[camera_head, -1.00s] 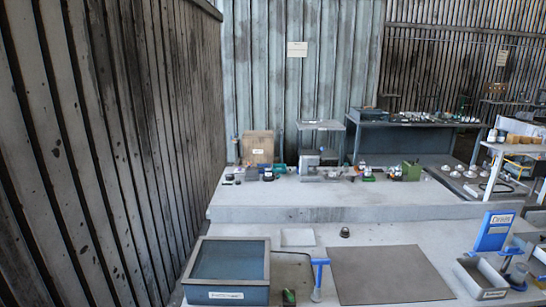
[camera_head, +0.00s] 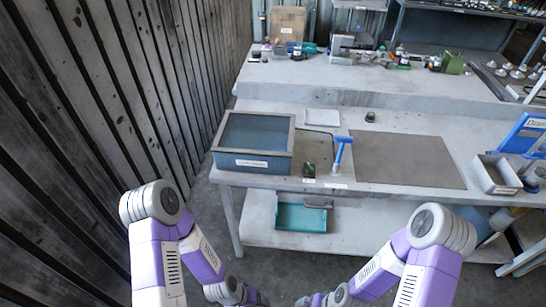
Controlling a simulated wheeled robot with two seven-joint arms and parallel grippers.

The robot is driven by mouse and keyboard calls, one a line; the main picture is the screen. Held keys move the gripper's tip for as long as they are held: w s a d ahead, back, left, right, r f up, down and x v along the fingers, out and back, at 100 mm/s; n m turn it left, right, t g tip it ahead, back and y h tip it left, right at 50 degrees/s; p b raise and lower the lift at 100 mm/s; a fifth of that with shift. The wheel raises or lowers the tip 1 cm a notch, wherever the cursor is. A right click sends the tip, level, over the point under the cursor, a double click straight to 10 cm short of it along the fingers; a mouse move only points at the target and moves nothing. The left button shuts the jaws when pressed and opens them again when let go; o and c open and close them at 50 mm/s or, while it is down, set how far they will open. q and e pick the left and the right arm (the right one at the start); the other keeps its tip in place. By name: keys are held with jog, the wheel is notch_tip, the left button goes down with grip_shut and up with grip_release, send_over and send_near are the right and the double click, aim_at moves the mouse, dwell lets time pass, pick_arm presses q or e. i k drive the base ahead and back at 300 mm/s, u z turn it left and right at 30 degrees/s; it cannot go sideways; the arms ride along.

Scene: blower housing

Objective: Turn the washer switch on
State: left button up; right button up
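A grey-framed washer basin (camera_head: 282,166) with a dark blue inside and a white front label stands at the left end of the near workbench. Just right of it, near the bench's front edge, is a small dark green block (camera_head: 309,169) that may be the washer switch; it is too small to tell its position. A white tag lies in front of it. My two purple and white arms come up from the bottom edge, below and in front of the bench. Both grippers are out of view, and neither arm touches the basin or the block.
A blue T-shaped handle (camera_head: 341,150) stands beside the green block. A grey mat (camera_head: 408,160) covers the bench middle, with a grey bin (camera_head: 497,174) at its right. A teal tray (camera_head: 301,217) sits below the bench. A wooden wall runs close along the left.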

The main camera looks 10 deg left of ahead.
aim_at(309, 169)
jog(key=z, duration=0.45)
jog(key=i, duration=0.85)
jog(key=u, duration=1.5)
